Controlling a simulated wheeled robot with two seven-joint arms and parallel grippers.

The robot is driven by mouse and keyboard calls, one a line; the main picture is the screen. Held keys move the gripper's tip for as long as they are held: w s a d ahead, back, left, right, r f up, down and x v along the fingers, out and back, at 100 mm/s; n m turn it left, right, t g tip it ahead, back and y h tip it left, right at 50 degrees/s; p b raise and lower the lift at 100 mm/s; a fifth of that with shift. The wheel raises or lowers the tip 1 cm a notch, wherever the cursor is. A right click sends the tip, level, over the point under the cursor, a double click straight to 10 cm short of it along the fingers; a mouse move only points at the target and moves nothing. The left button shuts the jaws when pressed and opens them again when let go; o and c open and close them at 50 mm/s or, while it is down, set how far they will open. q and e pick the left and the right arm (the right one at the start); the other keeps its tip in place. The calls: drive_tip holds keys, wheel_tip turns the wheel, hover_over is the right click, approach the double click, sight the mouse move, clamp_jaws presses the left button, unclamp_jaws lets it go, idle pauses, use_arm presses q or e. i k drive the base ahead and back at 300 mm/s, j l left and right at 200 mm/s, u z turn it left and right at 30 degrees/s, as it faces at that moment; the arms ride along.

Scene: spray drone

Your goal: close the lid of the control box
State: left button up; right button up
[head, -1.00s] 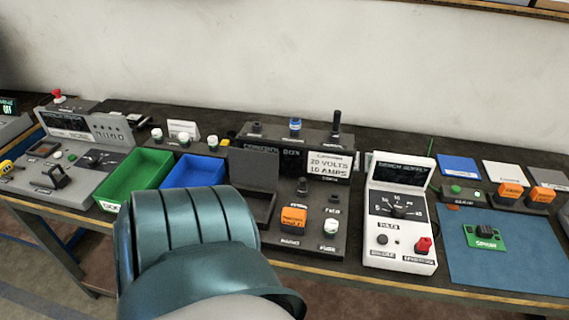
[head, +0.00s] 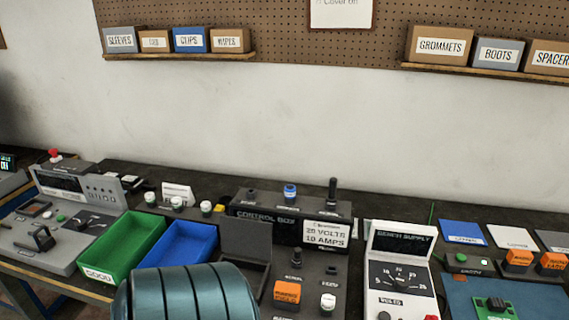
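The dark grey control box (head: 265,217) stands at the middle of the bench, its name printed on its front. A dark flat panel that looks like its lid (head: 245,238) stands raised, open, at the box's left part. The shallow recess below it is partly hidden by my teal arm link (head: 185,295), which rises from the bottom edge. Neither of my grippers shows in the head view, so I cannot see where they are relative to the lid.
Green (head: 122,245) and blue (head: 180,243) bins stand left of the lid. Right of it are an orange block (head: 287,292), a white knob (head: 328,302) and the white bench supply (head: 400,270). Labelled boxes sit on shelves above. A sign (head: 326,233) leans at the control box.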

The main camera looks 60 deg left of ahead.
sight(242, 236)
drive_tip(key=i+j, duration=0.2)
drive_tip(key=u, duration=2.2)
drive_tip(key=i+l, duration=0.05)
drive_tip(key=l, duration=0.05)
